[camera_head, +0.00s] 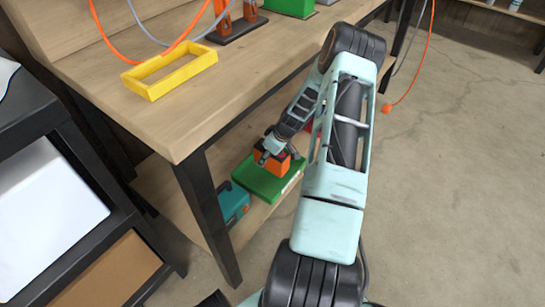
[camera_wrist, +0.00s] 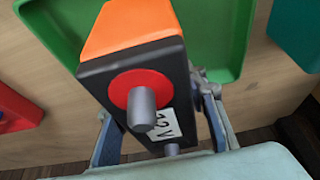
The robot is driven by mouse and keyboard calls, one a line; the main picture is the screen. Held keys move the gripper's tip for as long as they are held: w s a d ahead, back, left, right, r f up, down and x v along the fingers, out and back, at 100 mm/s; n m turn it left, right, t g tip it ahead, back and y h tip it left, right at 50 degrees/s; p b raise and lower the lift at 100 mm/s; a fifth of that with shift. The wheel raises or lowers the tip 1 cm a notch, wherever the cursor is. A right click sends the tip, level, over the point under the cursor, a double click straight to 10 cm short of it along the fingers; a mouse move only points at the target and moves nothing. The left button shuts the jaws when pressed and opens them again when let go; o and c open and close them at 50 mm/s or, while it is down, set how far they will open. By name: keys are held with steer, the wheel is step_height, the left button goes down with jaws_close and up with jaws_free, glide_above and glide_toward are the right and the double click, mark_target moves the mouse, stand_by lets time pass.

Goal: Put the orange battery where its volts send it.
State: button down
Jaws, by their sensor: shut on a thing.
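The orange battery (camera_head: 270,163) has an orange body, a black end face and a red-ringed terminal. In the wrist view the battery (camera_wrist: 130,30) carries a white label (camera_wrist: 163,124), seen turned, that seems to read 12V. My gripper (camera_head: 276,150) is shut on the battery, with a finger on each side in the wrist view (camera_wrist: 160,122). The battery is at a green tray (camera_head: 262,188) on the lower shelf; the tray's floor also shows in the wrist view (camera_wrist: 215,45). I cannot tell whether the battery touches the tray.
A teal container (camera_head: 233,203) stands left of the green tray. A red container (camera_wrist: 15,108) lies on the other side. The wooden bench top (camera_head: 225,85) is overhead, with a yellow open frame (camera_head: 150,90) and cables. A black table leg (camera_head: 208,215) is near.

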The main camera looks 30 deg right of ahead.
mark_target(271, 156)
steer(key=shift+s+b+x, duration=0.1)
steer(key=shift+b+x, duration=0.25)
steer(key=shift+x, duration=0.6)
steer(key=shift+s+b+x, duration=0.15)
steer(key=shift+b+x, duration=0.2)
steer(key=shift+x, duration=0.65)
steer(key=shift+f, duration=0.15)
steer(key=c, duration=1.2)
jaws_free()
steer(key=shift+s+f, duration=0.1)
steer(key=p+v, duration=0.4)
steer(key=v, duration=0.8)
